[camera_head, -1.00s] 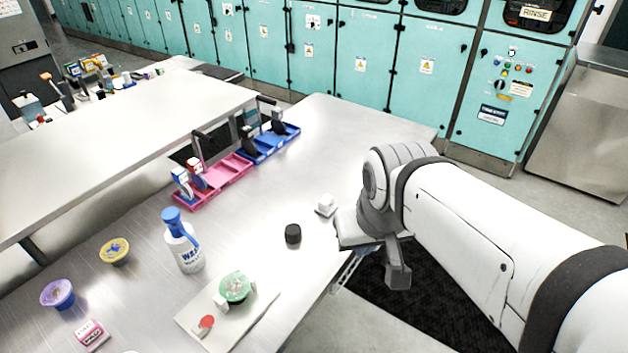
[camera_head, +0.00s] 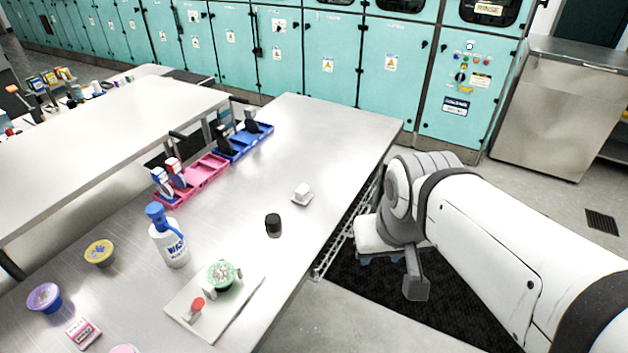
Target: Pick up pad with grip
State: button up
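A small white block on a thin base, which may be the pad with grip (camera_head: 302,194), sits on the metal table (camera_head: 300,135) near its right edge. My gripper (camera_head: 392,277) is beyond that edge, over the dark floor mat, to the right of and apart from the white block. One dark finger hangs down; the other finger is not clearly seen, so I cannot tell how far it is open or whether it holds anything.
A black cylinder (camera_head: 273,224), a white bottle with blue top (camera_head: 169,240) and a white board (camera_head: 236,305) bearing a green round item and red-topped piece stand nearer. Pink (camera_head: 205,172) and blue (camera_head: 243,142) trays lie left. The table's far right is clear.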

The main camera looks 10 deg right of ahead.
aim_at(302, 196)
jog(key=z, duration=0.7)
jog(key=k, duration=1)
jog(key=z, duration=1)
jog(key=i, duration=0.65)
jog(key=u, duration=0.4)
jog(key=i, duration=1.45)
jog(key=u, duration=1.45)
jog(key=i, duration=0.9)
jog(key=u, duration=0.55)
jog(key=k, duration=0.85)
jog(key=u, duration=0.2)
jog(key=i, duration=0.9)
jog(key=z, duration=0.1)
